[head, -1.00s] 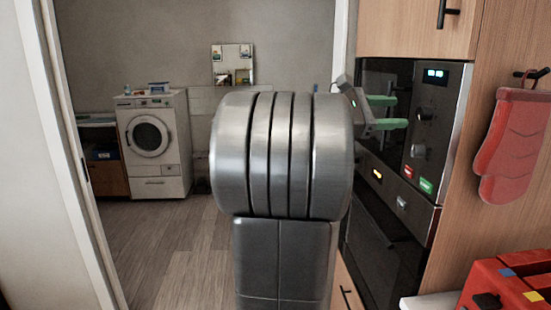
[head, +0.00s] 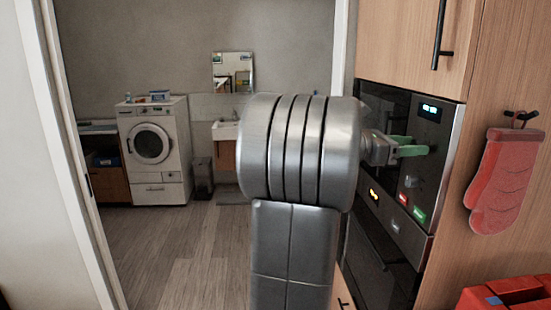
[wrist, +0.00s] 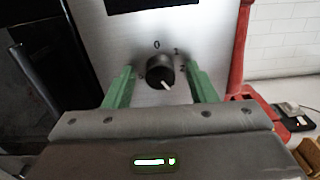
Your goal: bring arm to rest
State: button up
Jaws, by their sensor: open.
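My gripper (head: 412,145) has two green fingers and sits at the right of the head view, in front of the built-in oven's control panel. In the wrist view my gripper (wrist: 160,78) is open, with a black knob (wrist: 160,72) showing between its fingers. The knob's white pointer slants to the lower right, and marks such as 0, 1 and 2 stand around it. No held thing shows. I cannot tell whether the fingers touch the panel. My arm's grey links fill the middle of the head view.
The oven front (head: 378,240) has another knob (head: 412,181) and lit buttons. A red mitt (head: 505,180) hangs on the wooden panel at right, above a red box (head: 510,292). A washing machine (head: 152,150) and a sink (head: 226,131) stand beyond the doorway, with open floor (head: 175,245).

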jog(key=s+a+b, duration=0.1)
jog(key=a+b, duration=0.2)
jog(key=a, duration=0.9)
jog(key=shift+a, duration=0.2)
